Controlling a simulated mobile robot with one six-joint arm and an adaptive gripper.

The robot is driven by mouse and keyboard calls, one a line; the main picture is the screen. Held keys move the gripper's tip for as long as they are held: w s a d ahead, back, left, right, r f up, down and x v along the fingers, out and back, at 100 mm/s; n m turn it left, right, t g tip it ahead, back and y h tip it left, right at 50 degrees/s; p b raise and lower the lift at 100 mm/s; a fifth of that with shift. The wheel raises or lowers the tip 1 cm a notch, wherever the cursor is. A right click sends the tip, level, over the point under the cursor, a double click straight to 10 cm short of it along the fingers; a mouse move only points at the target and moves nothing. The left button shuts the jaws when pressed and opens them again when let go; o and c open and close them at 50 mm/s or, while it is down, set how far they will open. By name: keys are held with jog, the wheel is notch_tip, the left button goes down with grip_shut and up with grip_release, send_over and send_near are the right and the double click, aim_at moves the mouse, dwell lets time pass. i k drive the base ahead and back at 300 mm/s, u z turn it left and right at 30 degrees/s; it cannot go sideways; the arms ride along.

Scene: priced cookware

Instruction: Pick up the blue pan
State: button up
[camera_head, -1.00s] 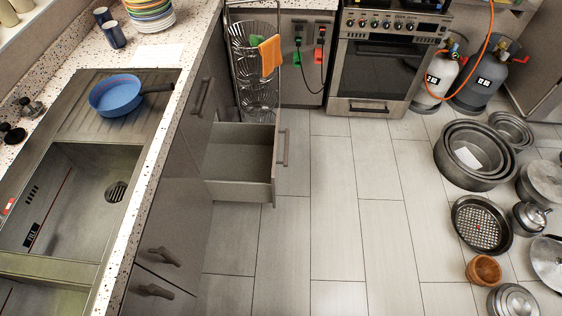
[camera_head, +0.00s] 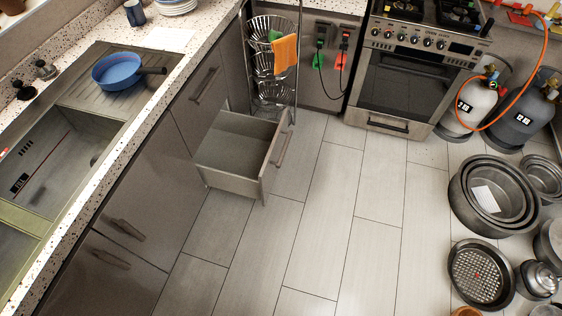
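The blue pan (camera_head: 117,70) sits upright on the ribbed metal drainboard (camera_head: 62,97) of the sink, at the upper left of the head view. Its dark handle (camera_head: 152,71) points right, toward the counter's front edge. Nothing touches the pan from above. My gripper and arm are not in this view.
An open, empty drawer (camera_head: 222,164) juts from the cabinets below the counter (camera_head: 100,157). A wire basket rack (camera_head: 270,60) stands behind it. Stacked pots (camera_head: 463,190), a perforated pan (camera_head: 481,273) and gas cylinders (camera_head: 467,106) stand at right. The middle floor (camera_head: 310,235) is clear.

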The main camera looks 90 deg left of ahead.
aim_at(118, 71)
jog(key=i, duration=0.6)
jog(key=z, duration=0.15)
jog(key=k, duration=0.15)
jog(key=u, duration=3.4)
jog(key=i, duration=0.2)
jog(key=u, duration=0.05)
